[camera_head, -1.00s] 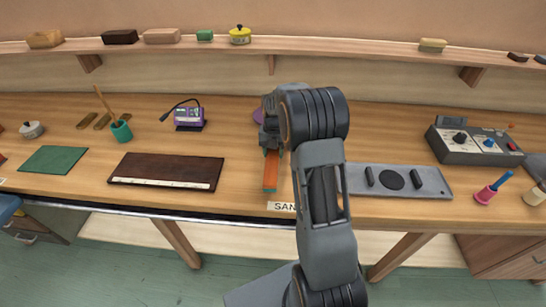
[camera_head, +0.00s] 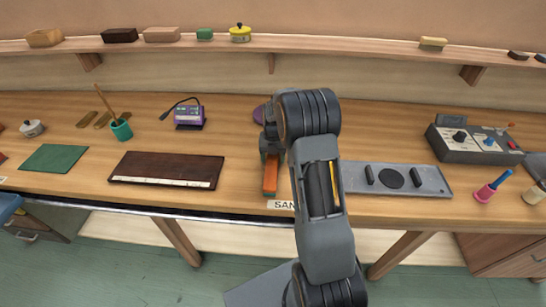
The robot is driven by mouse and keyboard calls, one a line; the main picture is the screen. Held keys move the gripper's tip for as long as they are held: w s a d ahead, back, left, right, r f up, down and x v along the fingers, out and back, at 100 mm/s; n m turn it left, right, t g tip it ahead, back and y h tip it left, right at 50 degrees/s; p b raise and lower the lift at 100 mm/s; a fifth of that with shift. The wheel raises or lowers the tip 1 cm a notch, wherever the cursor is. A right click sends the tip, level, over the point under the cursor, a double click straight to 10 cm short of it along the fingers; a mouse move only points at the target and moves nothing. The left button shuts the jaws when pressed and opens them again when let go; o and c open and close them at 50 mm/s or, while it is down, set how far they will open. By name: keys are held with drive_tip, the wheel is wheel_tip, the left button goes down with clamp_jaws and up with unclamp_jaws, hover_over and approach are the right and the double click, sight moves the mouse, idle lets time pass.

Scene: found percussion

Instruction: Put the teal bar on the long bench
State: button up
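The long wooden bench (camera_head: 245,185) runs across the whole view under the wall shelf. My gripper (camera_head: 268,156) is low over its middle, partly hidden by my arm. An orange bar (camera_head: 270,176) shows just in front of the gripper, above the word label; I cannot tell whether they touch. A small dark green patch shows at the gripper's fingers, too small to tell whether it is the teal bar. No teal bar shows clearly elsewhere. The finger opening is hidden.
A dark brown board (camera_head: 168,168) lies left of the gripper, with a teal cup (camera_head: 121,130) and green mat (camera_head: 54,158) farther left. A grey panel (camera_head: 430,182) lies right of my arm. A purple device (camera_head: 189,116) stands behind. Bench between board and gripper is clear.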

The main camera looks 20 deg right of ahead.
drive_tip(key=shift+o, duration=0.5)
drive_tip(key=shift+r, duration=0.15)
wheel_tip(320, 180, up, 15)
drive_tip(key=s+a+m, duration=0.2)
drive_tip(key=m, duration=0.3)
drive_tip(key=s+a+r+m+t, duration=0.1)
drive_tip(key=s+a+m, duration=0.3)
drive_tip(key=s+m, duration=0.6)
drive_tip(key=s+a+r+m+t, duration=0.1)
drive_tip(key=s+a+m+t, duration=0.3)
drive_tip(key=s+m, duration=0.6)
drive_tip(key=shift+a+m+h+b, duration=0.3)
drive_tip(key=shift+m+b, duration=0.05)
drive_tip(key=shift+m, duration=2.25)
